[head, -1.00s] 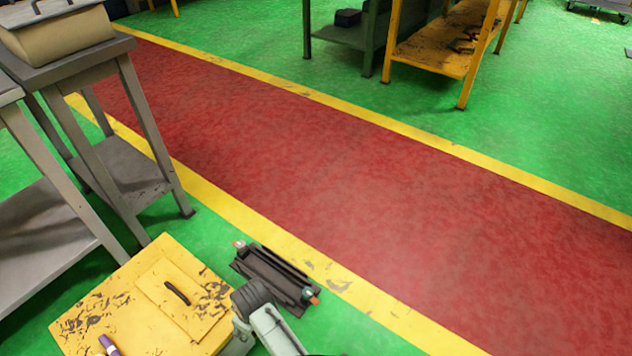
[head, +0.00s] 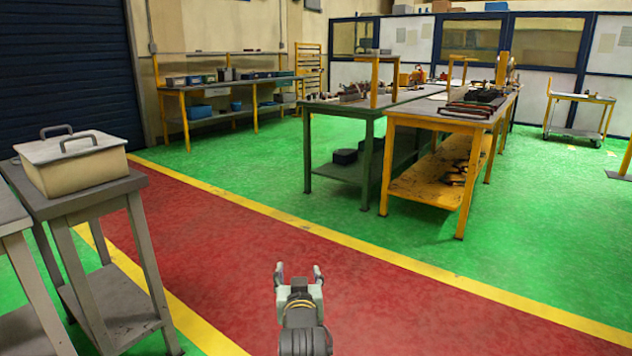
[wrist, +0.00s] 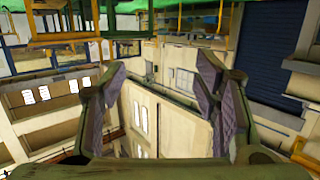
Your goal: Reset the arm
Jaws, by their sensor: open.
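My gripper (head: 299,271) shows at the bottom middle of the head view, raised in front of the red walkway. Its two fingers stand apart with nothing between them. In the wrist view the gripper (wrist: 165,95) also shows open, with its ridged finger pads well apart and empty. The wrist view shows the hall turned upside down, with the green floor at the top. No object touches the gripper.
A grey table (head: 60,205) with a lidded beige box (head: 72,165) stands at the left. A green workbench (head: 345,108) and a yellow workbench (head: 430,185) stand ahead. The red walkway (head: 215,235) between them is clear.

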